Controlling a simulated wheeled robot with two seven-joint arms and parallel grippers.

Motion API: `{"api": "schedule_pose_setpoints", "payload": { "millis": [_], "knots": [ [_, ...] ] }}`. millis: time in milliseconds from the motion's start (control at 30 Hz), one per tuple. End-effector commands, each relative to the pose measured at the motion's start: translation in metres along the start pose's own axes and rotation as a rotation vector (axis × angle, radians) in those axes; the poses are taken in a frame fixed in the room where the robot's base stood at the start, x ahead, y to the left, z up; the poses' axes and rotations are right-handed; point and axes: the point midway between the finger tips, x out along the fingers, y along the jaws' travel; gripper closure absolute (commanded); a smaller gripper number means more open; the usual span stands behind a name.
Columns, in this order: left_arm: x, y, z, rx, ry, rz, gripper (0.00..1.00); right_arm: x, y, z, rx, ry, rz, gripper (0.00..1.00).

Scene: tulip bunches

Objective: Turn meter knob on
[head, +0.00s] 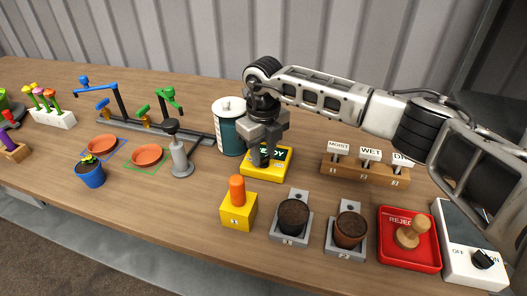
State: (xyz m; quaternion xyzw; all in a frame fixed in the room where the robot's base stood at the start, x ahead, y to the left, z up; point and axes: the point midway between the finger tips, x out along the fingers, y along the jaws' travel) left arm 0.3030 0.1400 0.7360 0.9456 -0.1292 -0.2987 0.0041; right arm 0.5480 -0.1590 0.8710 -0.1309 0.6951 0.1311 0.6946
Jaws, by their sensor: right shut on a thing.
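A yellow box with a dark display (281,156), which looks like the meter, sits mid-table in the head view. My right gripper (261,158) points down over the left part of its top. Its fingers are shut on a small part there, which looks to be the meter knob; the fingers hide it, so I cannot tell how it is turned. A separate white panel marked OFF and ON, with a black knob (483,260), stands at the lower right, apart from the gripper. My left gripper is not in view.
A yellow block with an orange handle (237,190), two soil pots (293,215) (350,229) and a red REJECT stamp pad (408,255) stand in front. A teal canister (229,130) stands close left of the gripper. A wooden label rack (365,175) is to the right.

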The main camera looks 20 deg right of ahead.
Motion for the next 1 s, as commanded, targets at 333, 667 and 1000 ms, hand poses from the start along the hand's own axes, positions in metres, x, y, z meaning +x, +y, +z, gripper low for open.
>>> {"api": "schedule_pose_setpoints", "payload": {
  "millis": [333, 667, 1000],
  "knots": [
    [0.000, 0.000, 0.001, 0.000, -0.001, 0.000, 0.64, -0.002, -0.001, 0.001, 0.012, -0.003, -0.001, 0.94],
    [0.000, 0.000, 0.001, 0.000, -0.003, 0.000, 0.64, -0.001, -0.001, 0.001, 0.011, -0.002, 0.000, 0.49],
    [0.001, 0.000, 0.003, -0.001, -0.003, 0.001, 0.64, -0.017, -0.001, 0.001, 0.011, -0.004, 0.000, 0.49]
  ]
}}
